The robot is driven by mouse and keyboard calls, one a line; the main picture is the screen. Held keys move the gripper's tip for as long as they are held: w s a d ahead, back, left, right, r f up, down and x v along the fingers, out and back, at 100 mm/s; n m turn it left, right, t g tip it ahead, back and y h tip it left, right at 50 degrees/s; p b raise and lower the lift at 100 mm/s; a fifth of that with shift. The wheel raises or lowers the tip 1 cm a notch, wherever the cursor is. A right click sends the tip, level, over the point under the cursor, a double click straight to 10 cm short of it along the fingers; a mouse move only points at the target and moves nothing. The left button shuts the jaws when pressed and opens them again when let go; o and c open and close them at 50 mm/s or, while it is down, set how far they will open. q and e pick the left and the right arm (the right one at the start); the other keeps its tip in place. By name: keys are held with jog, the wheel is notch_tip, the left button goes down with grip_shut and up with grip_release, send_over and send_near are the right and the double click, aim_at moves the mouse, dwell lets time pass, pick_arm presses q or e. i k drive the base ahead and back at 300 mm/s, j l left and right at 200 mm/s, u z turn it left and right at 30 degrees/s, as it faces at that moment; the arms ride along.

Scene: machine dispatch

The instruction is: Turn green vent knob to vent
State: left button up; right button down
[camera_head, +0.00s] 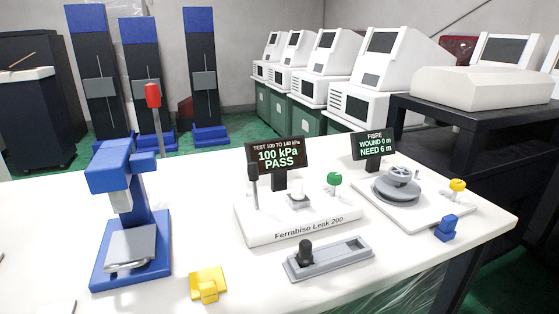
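The green vent knob (334,180) stands on a short stem at the right of the white leak tester (285,226), labelled Ferrabiso Leak 200. The tester's display (279,156) reads TEST 100 TO 140 kPa, 100 kPa, PASS. A small whitish part (298,198) sits on a fitting in the tester's middle, and a dark upright handle (254,183) stands at its left. The knob's turned position is too small to tell. Neither of my grippers is in view.
A blue press (122,215) stands at left, with a yellow block (207,283) near the front. A grey slotted fixture with a black knob (329,259) lies before the tester. At right are a fibre winder (396,191), a yellow knob (457,186) and a blue block (446,229).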

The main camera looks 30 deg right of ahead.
aim_at(334, 179)
jog(key=z, duration=1.4)
